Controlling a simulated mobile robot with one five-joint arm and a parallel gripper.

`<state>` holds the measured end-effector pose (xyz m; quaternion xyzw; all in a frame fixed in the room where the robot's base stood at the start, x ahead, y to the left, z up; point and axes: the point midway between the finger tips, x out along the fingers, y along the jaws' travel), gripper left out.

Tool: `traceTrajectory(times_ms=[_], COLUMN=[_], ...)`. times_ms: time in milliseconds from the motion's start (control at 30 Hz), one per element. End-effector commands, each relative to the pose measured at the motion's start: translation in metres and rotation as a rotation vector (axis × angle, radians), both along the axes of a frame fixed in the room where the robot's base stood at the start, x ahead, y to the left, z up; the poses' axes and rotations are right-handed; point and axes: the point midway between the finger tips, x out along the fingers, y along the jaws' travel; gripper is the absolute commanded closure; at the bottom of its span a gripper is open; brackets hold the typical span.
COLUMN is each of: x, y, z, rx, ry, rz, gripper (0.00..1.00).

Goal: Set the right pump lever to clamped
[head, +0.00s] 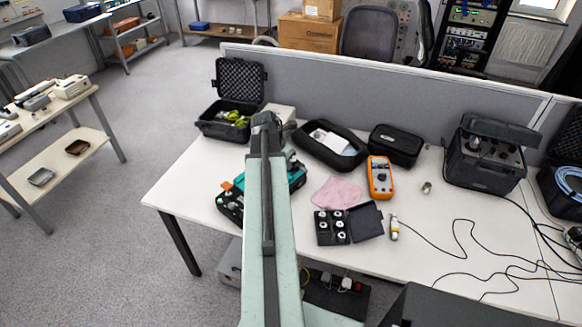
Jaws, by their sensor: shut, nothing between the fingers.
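My arm reaches forward from the bottom of the head view over the white table (185,189). My gripper (266,119) is at its far end, shut and empty, near the open black case. A teal and black device (296,178) sits partly behind my arm, with a black part with orange pieces (231,203) showing on the left side. My arm hides the middle of it. I cannot make out a pump lever or its position, and cannot tell whether this device is the pump.
An open black case (226,122) stands at the table's back left. A soft pouch (330,146), orange meter (379,177), pink cloth (337,193) and small open case (332,228) lie right of my arm. A black instrument box (484,160) and loose cables are farther right. A grey partition (400,99) closes the back.

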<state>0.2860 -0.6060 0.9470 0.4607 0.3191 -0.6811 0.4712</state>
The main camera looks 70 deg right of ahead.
Motion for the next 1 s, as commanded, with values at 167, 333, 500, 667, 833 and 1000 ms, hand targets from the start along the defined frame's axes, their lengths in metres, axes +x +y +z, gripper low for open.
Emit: traceTrajectory(times_ms=[167, 333, 500, 667, 833, 1000], x=[-0.004, -0.009, -0.017, -0.024, -0.026, -0.026], y=[-0.012, -0.025, -0.049, -0.067, -0.068, -0.068], z=[-0.04, -0.076, -0.082, -0.081, -0.081, -0.081], rx=[0.0, 0.0, -0.001, 0.001, 0.001, 0.001], ry=[-0.001, -0.001, -0.001, -0.001, -0.001, -0.001], rz=[-0.002, -0.002, -0.004, -0.003, -0.002, -0.002], gripper=[1.0, 1.0, 1.0, 1.0, 1.0, 1.0])
